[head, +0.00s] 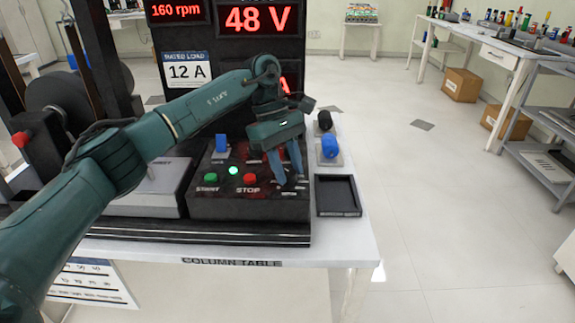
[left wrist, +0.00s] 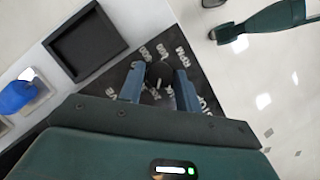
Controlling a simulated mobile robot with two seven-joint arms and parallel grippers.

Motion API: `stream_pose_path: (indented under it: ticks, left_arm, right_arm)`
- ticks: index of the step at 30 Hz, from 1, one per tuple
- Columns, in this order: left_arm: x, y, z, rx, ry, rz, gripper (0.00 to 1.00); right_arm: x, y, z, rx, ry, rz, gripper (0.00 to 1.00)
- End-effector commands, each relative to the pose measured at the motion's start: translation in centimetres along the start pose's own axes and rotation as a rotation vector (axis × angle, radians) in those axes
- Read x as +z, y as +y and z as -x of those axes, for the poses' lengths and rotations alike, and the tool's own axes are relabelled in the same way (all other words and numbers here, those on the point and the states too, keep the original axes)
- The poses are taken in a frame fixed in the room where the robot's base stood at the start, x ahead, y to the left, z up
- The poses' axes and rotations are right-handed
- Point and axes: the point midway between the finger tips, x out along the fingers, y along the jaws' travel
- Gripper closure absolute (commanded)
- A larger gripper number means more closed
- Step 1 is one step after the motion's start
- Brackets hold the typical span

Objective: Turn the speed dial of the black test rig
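The black test rig's control panel (head: 250,208) stands on the white table, with a green START button (head: 210,178), a lit green lamp (head: 233,170) and a red STOP button (head: 249,179). In the left wrist view the black dial (left wrist: 158,74) lies between the two fingers of my left gripper (left wrist: 159,80). The fingers are apart, with what looks like a small gap on each side. Printed marks and RPM lettering surround the dial.
The display (head: 178,11) reads 160 rpm; another (head: 255,18) reads 48 V. A sign (head: 187,70) says rated load 12 A. Right of the panel are an empty black tray (head: 338,195), a blue knob (head: 329,147) and a black knob (head: 324,122). Open floor lies right.

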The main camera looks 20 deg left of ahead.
Motion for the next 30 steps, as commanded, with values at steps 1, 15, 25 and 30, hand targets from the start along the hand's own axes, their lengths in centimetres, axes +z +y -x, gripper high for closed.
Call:
stream_pose_path:
  ticks: [1,15,25,30]
  left_arm:
    - [0.0,0.0,0.0,0.001,0.0,0.0,0.62]
    - [0.0,0.0,0.3,0.001,0.0,0.001,0.48]
    - [0.1,0.1,6.5,0.004,0.001,0.001,0.48]
    - [0.1,0.1,10.1,0.003,0.0,0.002,0.48]
  right_arm:
    - [0.0,0.0,0.0,0.0,0.001,0.001,1.0]
    - [-0.1,0.0,0.0,0.0,0.002,0.001,1.0]
    - [-0.3,-0.1,0.2,-0.001,-0.005,-0.003,1.0]
    - [-0.2,-0.2,0.1,-0.005,-0.023,-0.01,1.0]
